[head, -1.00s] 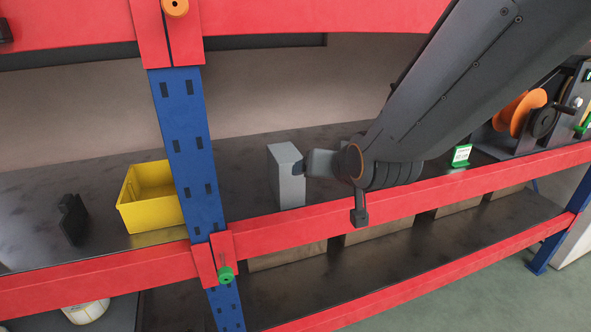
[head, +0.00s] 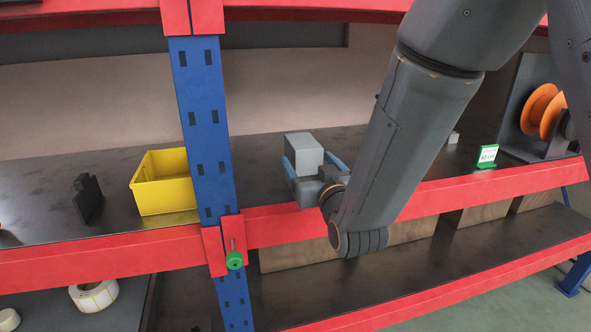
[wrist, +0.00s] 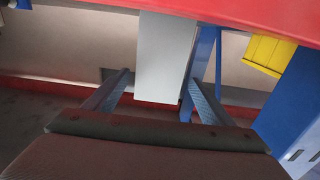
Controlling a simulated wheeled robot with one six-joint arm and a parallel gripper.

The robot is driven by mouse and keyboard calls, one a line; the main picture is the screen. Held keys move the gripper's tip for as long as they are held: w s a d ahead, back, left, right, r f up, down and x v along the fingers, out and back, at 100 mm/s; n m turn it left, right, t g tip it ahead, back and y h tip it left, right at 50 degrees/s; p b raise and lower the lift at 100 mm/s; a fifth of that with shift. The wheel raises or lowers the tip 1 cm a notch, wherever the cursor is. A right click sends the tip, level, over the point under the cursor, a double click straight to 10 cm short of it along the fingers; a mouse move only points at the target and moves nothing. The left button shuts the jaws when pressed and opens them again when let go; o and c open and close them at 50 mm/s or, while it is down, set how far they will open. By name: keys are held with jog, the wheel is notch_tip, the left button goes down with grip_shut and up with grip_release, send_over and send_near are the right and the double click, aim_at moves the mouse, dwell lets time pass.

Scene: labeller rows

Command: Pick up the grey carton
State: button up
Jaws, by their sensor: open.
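The grey carton (head: 303,150) stands upright on the dark shelf, to the right of the blue post. In the wrist view the carton (wrist: 165,58) is in the middle, between my two fingers. My gripper (head: 312,170) is open, with one blue-grey finger on each side of the carton. In the wrist view, narrow gaps show between the carton's sides and the fingers of my gripper (wrist: 159,80). My gripper hides the carton's lower front in the head view.
A blue post (head: 203,125) and a yellow bin (head: 163,196) stand left of the carton. A red beam (head: 275,230) runs along the shelf's front edge. A black bracket (head: 88,199) is farther left. A green-framed sign (head: 487,156) and an orange spool (head: 541,108) are at right.

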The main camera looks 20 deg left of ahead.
jog(key=p+x, duration=0.1)
jog(key=x, duration=0.1)
jog(key=p+x, duration=0.1)
jog(key=x, duration=0.1)
jog(key=p+x, duration=0.1)
jog(key=shift+w+a+r, duration=0.15)
jog(key=shift+w+r, duration=0.1)
jog(key=shift+w, duration=0.1)
jog(key=shift+w+a+f, duration=0.1)
jog(key=shift+w+a, duration=0.1)
jog(key=shift+w, duration=0.2)
jog(key=c, duration=1.7)
jog(key=shift+c, duration=0.8)
jog(key=shift+r, duration=0.2)
